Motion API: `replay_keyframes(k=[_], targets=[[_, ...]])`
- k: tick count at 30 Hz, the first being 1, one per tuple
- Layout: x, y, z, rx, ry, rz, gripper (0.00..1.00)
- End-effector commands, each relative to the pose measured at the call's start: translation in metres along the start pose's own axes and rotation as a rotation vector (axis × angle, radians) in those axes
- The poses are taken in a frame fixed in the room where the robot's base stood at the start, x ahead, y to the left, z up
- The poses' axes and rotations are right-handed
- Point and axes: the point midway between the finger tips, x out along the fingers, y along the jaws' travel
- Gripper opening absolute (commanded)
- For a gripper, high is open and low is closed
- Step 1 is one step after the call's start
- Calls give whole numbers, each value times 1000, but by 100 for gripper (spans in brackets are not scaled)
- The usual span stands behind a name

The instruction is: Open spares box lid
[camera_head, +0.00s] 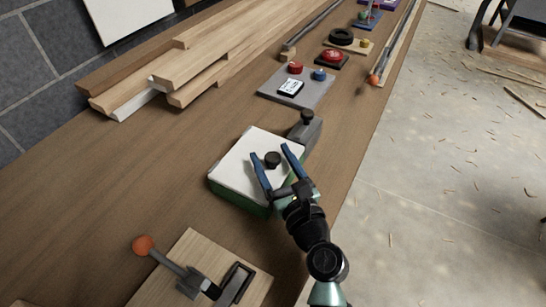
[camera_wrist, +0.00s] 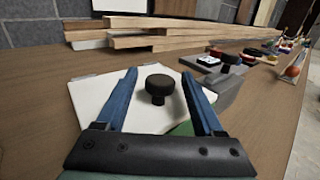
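The spares box (camera_head: 239,197) is a green box with a white lid (camera_head: 234,167), standing on the wooden bench. The lid lies flat on top and looks closed. A round black knob (camera_head: 272,159) stands up from the lid; it also shows in the wrist view (camera_wrist: 159,88). My gripper (camera_head: 269,150) is open, with its two blue fingers over the lid, one on each side of the knob. In the wrist view, gaps show between the knob and both fingers. My gripper's body hides the near part of the box.
A grey block with a black knob (camera_head: 306,127) stands close behind the box's right side. A wooden board with an orange-handled lever (camera_head: 165,258) lies at the front. Stacked planks (camera_head: 190,62) and a grey panel with buttons (camera_head: 297,87) are farther back. Bench left of the box is clear.

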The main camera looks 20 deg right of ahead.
Motion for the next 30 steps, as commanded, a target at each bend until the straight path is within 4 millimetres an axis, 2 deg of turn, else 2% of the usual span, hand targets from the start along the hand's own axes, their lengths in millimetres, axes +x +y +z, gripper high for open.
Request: replay_keyframes(k=[1,11,30], targets=[[0,0,0,0,0,0,59],[0,0,0,0,0,0,0],[0,0,0,0,0,0,0]])
